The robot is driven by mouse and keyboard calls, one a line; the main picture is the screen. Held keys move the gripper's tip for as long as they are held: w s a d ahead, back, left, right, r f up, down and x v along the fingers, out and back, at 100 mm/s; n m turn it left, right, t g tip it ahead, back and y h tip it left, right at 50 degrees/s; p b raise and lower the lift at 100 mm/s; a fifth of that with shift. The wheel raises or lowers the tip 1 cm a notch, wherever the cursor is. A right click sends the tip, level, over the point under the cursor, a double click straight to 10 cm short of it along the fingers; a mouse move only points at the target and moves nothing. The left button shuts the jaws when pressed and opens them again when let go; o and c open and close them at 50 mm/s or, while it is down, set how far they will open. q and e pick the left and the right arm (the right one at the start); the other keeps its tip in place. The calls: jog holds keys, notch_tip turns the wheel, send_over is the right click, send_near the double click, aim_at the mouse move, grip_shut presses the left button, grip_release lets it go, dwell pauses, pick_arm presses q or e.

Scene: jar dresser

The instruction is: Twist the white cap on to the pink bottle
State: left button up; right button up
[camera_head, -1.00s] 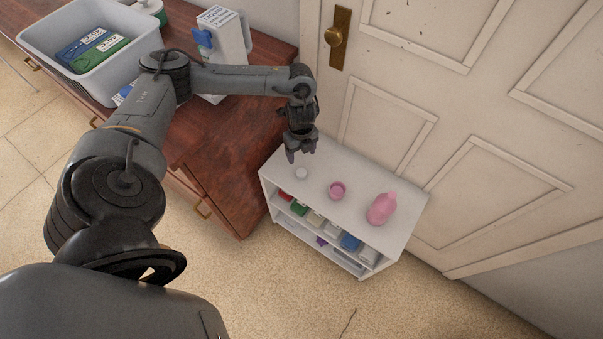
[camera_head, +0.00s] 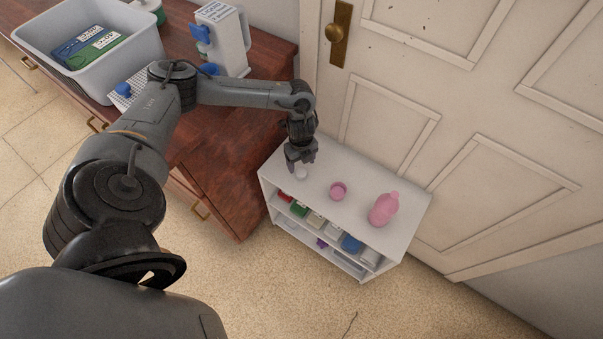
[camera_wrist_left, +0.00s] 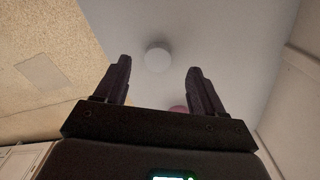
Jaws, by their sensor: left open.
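The white cap (camera_head: 301,174) lies on the top of the small white shelf unit (camera_head: 355,215), near its left end. It also shows in the left wrist view (camera_wrist_left: 158,58), ahead of and between the fingertips. A small round pink jar or cup (camera_head: 338,191) sits between cap and bottle. My left gripper (camera_head: 300,163) points down just above and behind the cap; it is open and empty. My right gripper is out of view.
A brown wooden dresser (camera_head: 235,150) stands to the left with a grey bin (camera_head: 140,45) and a white carton (camera_head: 222,40) on it. The shelf's lower levels hold several small items. A white door (camera_head: 440,100) is close behind the shelf.

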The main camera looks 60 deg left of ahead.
aim_at(301, 172)
pick_arm(q)
jog(key=f, duration=0.1)
jog(key=f+b, duration=0.1)
jog(key=f, duration=0.1)
jog(key=f+b, duration=0.1)
jog(key=f, duration=0.1)
jog(key=shift+s+d, duration=0.15)
jog(key=shift+d, duration=0.15)
jog(key=c, duration=1.1)
